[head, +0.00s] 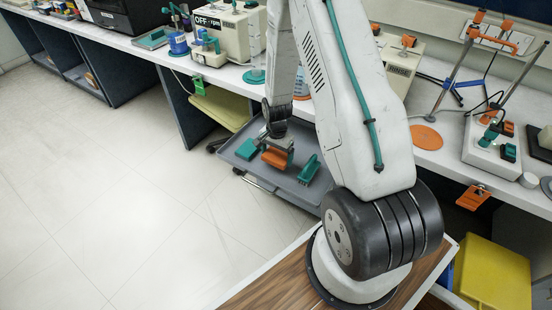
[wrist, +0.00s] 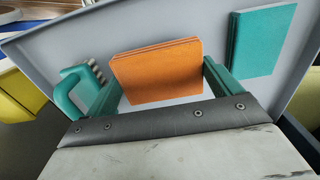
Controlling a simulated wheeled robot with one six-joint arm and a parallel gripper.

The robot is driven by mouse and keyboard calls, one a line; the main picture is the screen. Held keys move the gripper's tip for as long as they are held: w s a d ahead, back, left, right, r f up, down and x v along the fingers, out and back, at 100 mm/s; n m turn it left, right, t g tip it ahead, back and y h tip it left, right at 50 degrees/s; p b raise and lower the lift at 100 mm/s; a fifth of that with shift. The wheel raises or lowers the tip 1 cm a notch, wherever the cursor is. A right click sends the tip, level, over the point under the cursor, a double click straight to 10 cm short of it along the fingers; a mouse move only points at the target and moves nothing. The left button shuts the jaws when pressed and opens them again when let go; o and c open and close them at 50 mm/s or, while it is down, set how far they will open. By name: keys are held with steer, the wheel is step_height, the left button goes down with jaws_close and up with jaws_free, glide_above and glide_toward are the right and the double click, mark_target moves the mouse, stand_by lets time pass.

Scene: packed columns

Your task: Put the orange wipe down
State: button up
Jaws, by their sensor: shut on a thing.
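The orange wipe (head: 274,159) is a flat, folded rectangular pad. In the wrist view the orange wipe (wrist: 157,72) sits between the two green fingers of my gripper (wrist: 158,90). In the head view my gripper (head: 277,150) points down over a grey tray (head: 300,193), shut on the wipe. The wipe is over the middle of the tray; I cannot tell whether it touches the tray floor.
A teal wipe (head: 246,149) lies on the tray on one side of the orange wipe, and a teal brush (head: 309,169) on the other. The white bench (head: 225,75) with instruments runs behind. A yellow bin (head: 493,275) stands at lower right. Open floor lies left.

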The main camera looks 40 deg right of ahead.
mark_target(276, 154)
steer(key=shift+w+d+f, duration=0.15)
steer(key=shift+w+d, duration=0.15)
steer(key=shift+w, duration=0.25)
steer(key=shift+s+f, duration=0.1)
steer(key=shift+f, duration=1.55)
